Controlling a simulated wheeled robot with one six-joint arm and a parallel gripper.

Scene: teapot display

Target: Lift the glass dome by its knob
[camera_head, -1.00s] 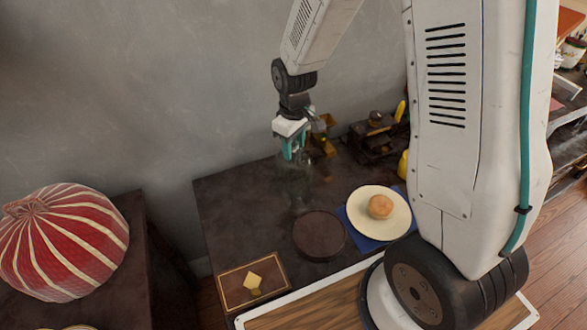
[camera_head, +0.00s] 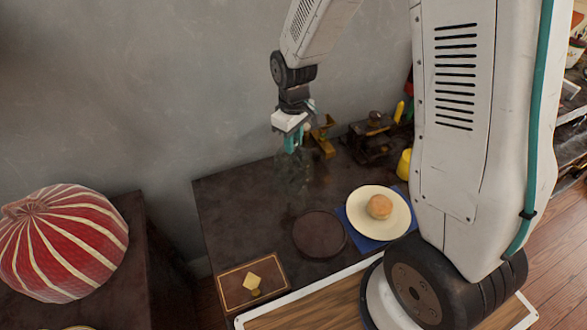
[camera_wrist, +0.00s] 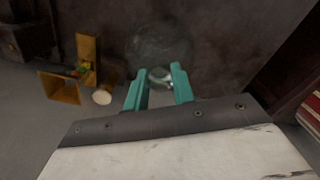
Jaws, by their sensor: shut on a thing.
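The glass dome (camera_head: 292,178) is clear and faint in the head view, under my gripper (camera_head: 292,146) near the back left of the dark table. In the wrist view the dome (camera_wrist: 158,42) shows as a pale round outline. Its glass knob (camera_wrist: 160,76) sits between the two teal fingers of my gripper (camera_wrist: 161,82), which is shut on it. The dome's lower edge is too faint to tell whether it touches the table.
A brass stand (camera_head: 323,136) is close right of my gripper. A dark round plate (camera_head: 319,235), a cream plate (camera_head: 361,218) with a bun, and a small framed panel (camera_head: 234,290) lie nearer. A red striped rounded thing (camera_head: 65,240) is at left.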

